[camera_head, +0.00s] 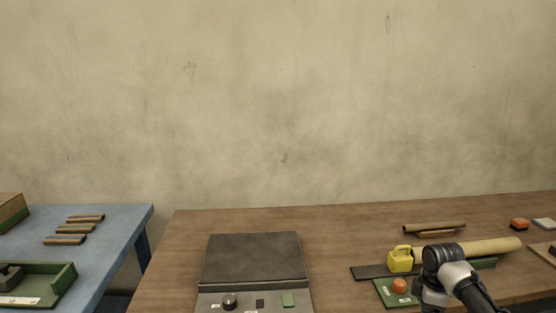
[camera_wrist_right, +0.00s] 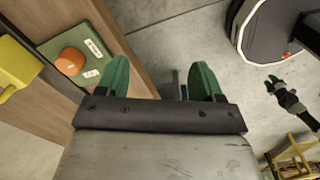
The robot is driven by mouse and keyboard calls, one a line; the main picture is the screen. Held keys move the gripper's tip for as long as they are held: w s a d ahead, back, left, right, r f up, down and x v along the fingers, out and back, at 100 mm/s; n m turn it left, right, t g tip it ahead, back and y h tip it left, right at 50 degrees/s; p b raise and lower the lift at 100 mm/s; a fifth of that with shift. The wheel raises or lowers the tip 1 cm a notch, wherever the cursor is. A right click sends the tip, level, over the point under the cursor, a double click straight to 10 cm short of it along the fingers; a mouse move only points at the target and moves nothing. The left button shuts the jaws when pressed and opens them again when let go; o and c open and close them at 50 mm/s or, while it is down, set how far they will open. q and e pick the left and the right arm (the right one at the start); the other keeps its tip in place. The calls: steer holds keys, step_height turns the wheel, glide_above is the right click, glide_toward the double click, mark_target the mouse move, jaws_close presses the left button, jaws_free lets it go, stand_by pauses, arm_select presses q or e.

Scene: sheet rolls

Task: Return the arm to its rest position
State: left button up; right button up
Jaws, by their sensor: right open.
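My right gripper (camera_wrist_right: 160,80) is open, with its two green fingers apart and nothing between them. In the right wrist view it is over the table's edge (camera_wrist_right: 125,50), with the floor below. In the head view my right arm (camera_head: 442,258) comes in at the lower right, in front of a tan roll (camera_head: 490,247); its fingers cannot be made out there. A black arm with a small green-tipped gripper (camera_wrist_right: 273,84), apparently my left, shows at the right of the wrist view, too small to tell its state.
A yellow handled block (camera_head: 400,260) and a green plate (camera_head: 385,291) with an orange knob (camera_head: 398,286) lie close to my right arm. A dark-topped device (camera_head: 254,258) stands mid-table. A blue table (camera_head: 115,225) with short rolls (camera_head: 70,229) and a green tray (camera_head: 62,280) is left.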

steer(key=s+a+f+m, duration=0.2)
steer(key=s+f, duration=0.4)
steer(key=f, duration=0.5)
steer(key=s+a+f+m, duration=0.1)
steer(key=s+f+m, duration=0.1)
steer(key=s+f, duration=0.65)
steer(key=s+a+f+m, duration=0.2)
steer(key=s+f, duration=0.1)
steer(key=f, duration=1)
arm_select(q)
steer(key=shift+s, duration=0.2)
arm_select(e)
steer(key=s+a+f+m, duration=0.1)
steer(key=s+a+f, duration=0.2)
steer(key=s, duration=0.9)
steer(key=s+a+f+m, duration=0.2)
steer(key=s+f, duration=0.4)
steer(key=s, duration=0.5)
steer(key=s+a+f+m, duration=0.2)
steer(key=s+a+f, duration=0.1)
steer(key=s, duration=0.9)
steer(key=shift+s+a+f+t, duration=0.35)
steer(key=shift+a+f+t, duration=0.05)
steer(key=shift+f, duration=0.4)
